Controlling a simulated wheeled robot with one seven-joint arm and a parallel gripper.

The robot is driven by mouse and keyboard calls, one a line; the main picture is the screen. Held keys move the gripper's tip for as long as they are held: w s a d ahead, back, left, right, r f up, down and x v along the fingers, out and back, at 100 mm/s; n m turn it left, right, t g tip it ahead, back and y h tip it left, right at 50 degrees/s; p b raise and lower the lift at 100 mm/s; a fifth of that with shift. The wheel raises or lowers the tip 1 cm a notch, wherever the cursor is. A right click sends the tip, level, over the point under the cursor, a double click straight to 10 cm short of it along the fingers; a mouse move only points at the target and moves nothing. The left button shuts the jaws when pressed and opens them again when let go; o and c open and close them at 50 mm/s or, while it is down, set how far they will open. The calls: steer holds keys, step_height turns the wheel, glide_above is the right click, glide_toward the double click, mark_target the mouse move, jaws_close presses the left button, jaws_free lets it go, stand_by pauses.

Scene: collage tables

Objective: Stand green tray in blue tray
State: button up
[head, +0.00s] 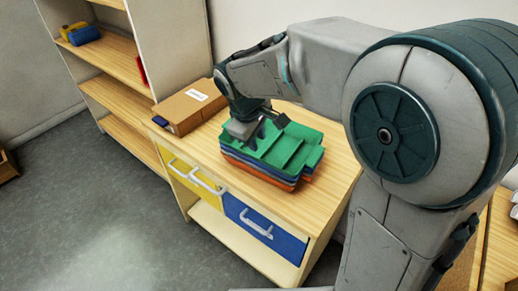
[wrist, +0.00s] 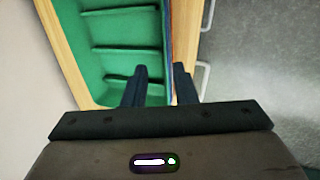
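The green tray (head: 283,143) lies flat on top of a stack on the wooden table. It has several inner ribs, and its inside shows in the wrist view (wrist: 112,56). The blue tray (head: 262,171) is directly under it, with only its edge showing. My gripper (head: 256,138) is at the left side of the stack, pointing down. In the wrist view my gripper (wrist: 161,78) has its fingers apart. One finger is over the green tray's inside and the other is beyond its side wall. I cannot tell whether either touches the wall.
An orange tray (head: 287,186) edge shows low in the stack. A cardboard box (head: 190,105) stands left of it on the table. Below are a yellow drawer (head: 184,178) and a blue drawer (head: 262,228) with white handles. Shelves (head: 112,60) stand at the back left.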

steer(key=s+d+r+m+y, duration=0.1)
steer(key=s+d+m, duration=1)
steer(key=s+d, duration=0.4)
steer(key=shift+s+y, duration=0.4)
steer(key=shift+s, duration=0.65)
steer(key=shift+a, duration=0.1)
